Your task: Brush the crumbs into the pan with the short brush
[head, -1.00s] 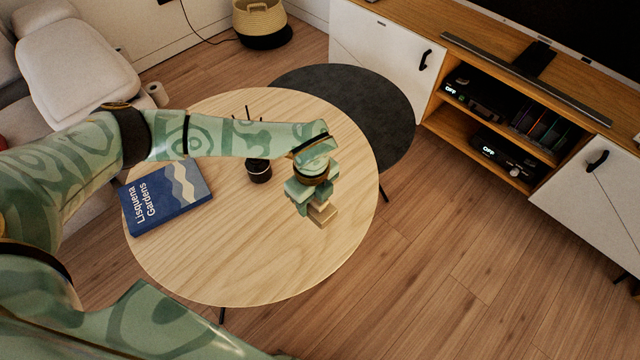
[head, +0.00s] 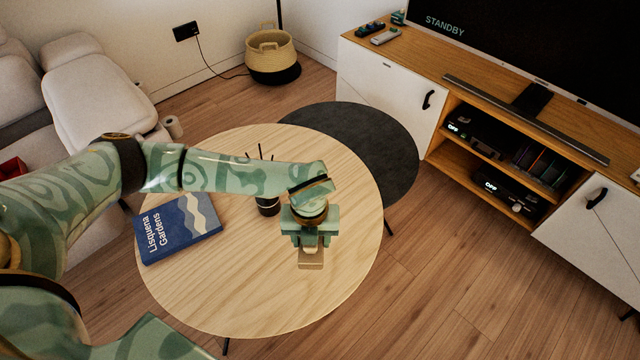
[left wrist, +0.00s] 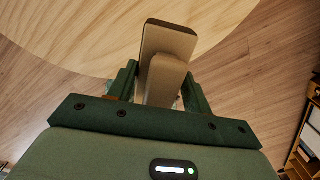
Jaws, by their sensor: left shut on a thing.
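My left gripper (head: 308,240) is shut on a short tan block-like tool, which looks like the short brush (head: 311,260). In the head view it appears over the right part of the round wooden table (head: 240,290). In the left wrist view the brush (left wrist: 168,45) sticks out between the two fingers (left wrist: 158,85), with its wide flat end away from me. I cannot tell whether it touches the table. I see no bristles, crumbs or pan in these frames. My right gripper is not in view.
A blue book (head: 178,228) lies on the table's left side. A dark cup (head: 268,206) with thin sticks stands behind my left forearm. A dark round table (head: 385,150) is behind, and a TV cabinet (head: 390,85) stands to the right. The table's front is clear.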

